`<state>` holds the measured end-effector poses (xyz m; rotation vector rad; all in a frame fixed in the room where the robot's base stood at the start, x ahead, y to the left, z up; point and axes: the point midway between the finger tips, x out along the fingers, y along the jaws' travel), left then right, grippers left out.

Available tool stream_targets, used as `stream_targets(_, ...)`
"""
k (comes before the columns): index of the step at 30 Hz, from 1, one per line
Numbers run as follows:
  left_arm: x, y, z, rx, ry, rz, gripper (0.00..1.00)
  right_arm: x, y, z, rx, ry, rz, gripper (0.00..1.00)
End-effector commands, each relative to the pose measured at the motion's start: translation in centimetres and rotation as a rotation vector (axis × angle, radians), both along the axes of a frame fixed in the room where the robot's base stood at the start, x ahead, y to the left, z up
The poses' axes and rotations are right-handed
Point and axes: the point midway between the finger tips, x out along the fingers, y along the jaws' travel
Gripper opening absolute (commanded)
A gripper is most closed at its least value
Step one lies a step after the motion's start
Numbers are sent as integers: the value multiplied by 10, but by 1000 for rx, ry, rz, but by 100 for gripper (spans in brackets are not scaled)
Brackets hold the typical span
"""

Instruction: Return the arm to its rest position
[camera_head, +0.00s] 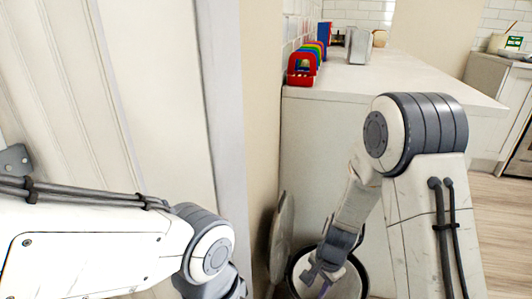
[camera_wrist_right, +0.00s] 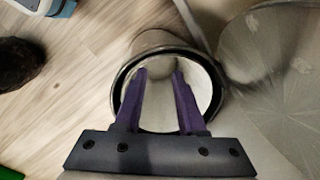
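My right arm (camera_head: 420,180) reaches down at the right of the head view. Its gripper (camera_head: 320,284) is over a round bin with a dark rim (camera_head: 362,275). In the right wrist view the purple fingers of this gripper (camera_wrist_right: 160,76) are apart with nothing between them. They point at the mouth of the bin (camera_wrist_right: 214,78), whose pale inside shows between them. My left arm (camera_head: 90,245) comes in from the left, bent down at its joint. The left gripper is below the picture edge and hidden.
A round grey lid (camera_head: 283,238) stands upright beside the bin, against the wall; the right wrist view shows it at the right (camera_wrist_right: 275,65). Wooden floor (camera_head: 500,225) is open at right. A dark round object (camera_wrist_right: 18,65) lies left.

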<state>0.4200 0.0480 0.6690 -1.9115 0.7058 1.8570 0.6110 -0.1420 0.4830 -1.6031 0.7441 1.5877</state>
Motion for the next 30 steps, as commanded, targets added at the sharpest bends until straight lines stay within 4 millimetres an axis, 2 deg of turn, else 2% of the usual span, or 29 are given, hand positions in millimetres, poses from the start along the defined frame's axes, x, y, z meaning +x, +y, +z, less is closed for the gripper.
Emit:
stream_targets(1,0,0,0,0,0,0,50,-8,27,29,13,-25,163,39)
stream_targets(3,0,0,0,0,0,0,50,-26,54,60,24,-39,376,39)
stream_targets(6,0,0,0,0,0,0,50,-61,84,99,28,-59,677,39)
stream_targets(9,0,0,0,0,0,0,50,-96,100,129,20,-73,938,39)
stream_targets(14,0,0,0,0,0,0,50,-142,106,160,-7,-90,1257,39)
stream_targets(21,0,0,0,0,0,0,50,-193,94,188,-60,-111,1623,39)
stream_targets(24,0,0,30,0,0,0,50,-192,94,216,-60,-102,1620,39)
stream_targets(30,0,0,74,-1,-1,0,50,-192,94,260,-59,-103,1614,39)
